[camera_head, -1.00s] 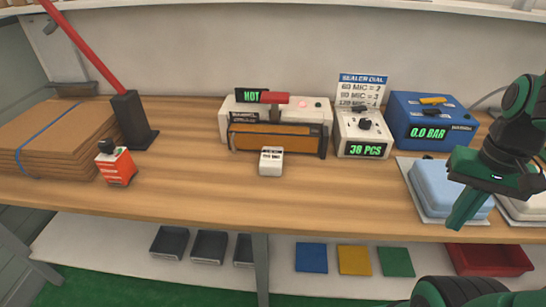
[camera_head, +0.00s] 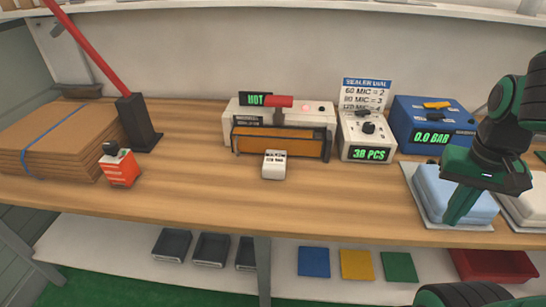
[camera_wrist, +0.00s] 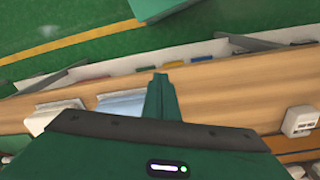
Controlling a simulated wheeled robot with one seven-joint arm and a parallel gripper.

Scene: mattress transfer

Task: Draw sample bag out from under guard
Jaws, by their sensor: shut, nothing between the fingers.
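The sealer (camera_head: 230,115) stands at the back middle of the bench with a red-topped handle and a "HOT" sign. An amber guard (camera_head: 305,146) spans its front. A small white block-like item (camera_head: 274,170) with a dark printed label sits at the guard's front edge; I cannot tell whether this is the sample bag or how far it reaches under. It also shows in the wrist view (camera_wrist: 298,121) at the right. My green gripper (camera_head: 456,206) is shut and empty, above the bench's front right by the pale blue pad, well right of the guard.
A counter box (camera_head: 352,139) reading 38 PCS and a blue pressure box (camera_head: 402,125) stand right of the sealer. A pale blue pad (camera_head: 433,190) lies near my gripper. Cardboard (camera_head: 50,140) and an orange box (camera_head: 121,172) are at left. The bench front between is clear.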

